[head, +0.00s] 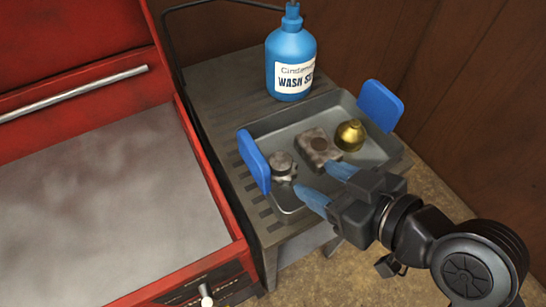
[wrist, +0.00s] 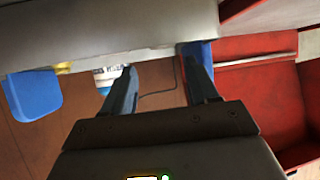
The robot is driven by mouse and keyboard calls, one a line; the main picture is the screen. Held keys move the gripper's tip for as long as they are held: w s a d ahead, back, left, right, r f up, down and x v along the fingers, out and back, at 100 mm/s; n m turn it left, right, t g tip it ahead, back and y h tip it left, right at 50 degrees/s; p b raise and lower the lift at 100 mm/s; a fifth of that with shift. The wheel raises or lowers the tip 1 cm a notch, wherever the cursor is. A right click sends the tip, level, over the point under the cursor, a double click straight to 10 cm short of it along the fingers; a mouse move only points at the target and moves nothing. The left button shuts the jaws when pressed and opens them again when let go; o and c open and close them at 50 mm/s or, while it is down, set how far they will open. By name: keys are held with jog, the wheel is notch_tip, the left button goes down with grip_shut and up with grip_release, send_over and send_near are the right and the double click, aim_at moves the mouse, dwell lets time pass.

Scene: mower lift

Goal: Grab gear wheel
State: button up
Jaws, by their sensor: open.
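A small grey metal part (head: 283,166), which looks like the gear wheel, lies at the left end of a grey metal tray (head: 384,160), next to the left blue handle (head: 254,161). Its teeth are too small to make out. My gripper (head: 314,177) is open over the front of the tray, its blue fingers apart. The left fingertip is close to the grey part; I cannot tell whether they touch. The open gripper also shows in the wrist view (wrist: 158,58), with nothing seen between its fingers. The part cannot be made out there.
A blocky grey part (head: 318,147) and a brass dome-shaped piece (head: 350,135) share the tray. The right blue handle (head: 380,105) rises at its far corner. A blue wash bottle (head: 290,55) stands behind. A red tool chest (head: 225,215) borders the left; a wooden wall is at right.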

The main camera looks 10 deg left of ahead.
aim_at(282, 162)
jog(key=shift+w+a+f, duration=0.2)
jog(key=shift+w+a, duration=0.4)
jog(key=shift+a, duration=0.05)
jog(key=shift+p+x, duration=0.55)
jog(key=shift+x, duration=2.9)
jog(key=shift+s+f, duration=0.1)
jog(key=shift+s, duration=0.15)
jog(key=c, duration=1)
jog(key=shift+c, duration=0.3)
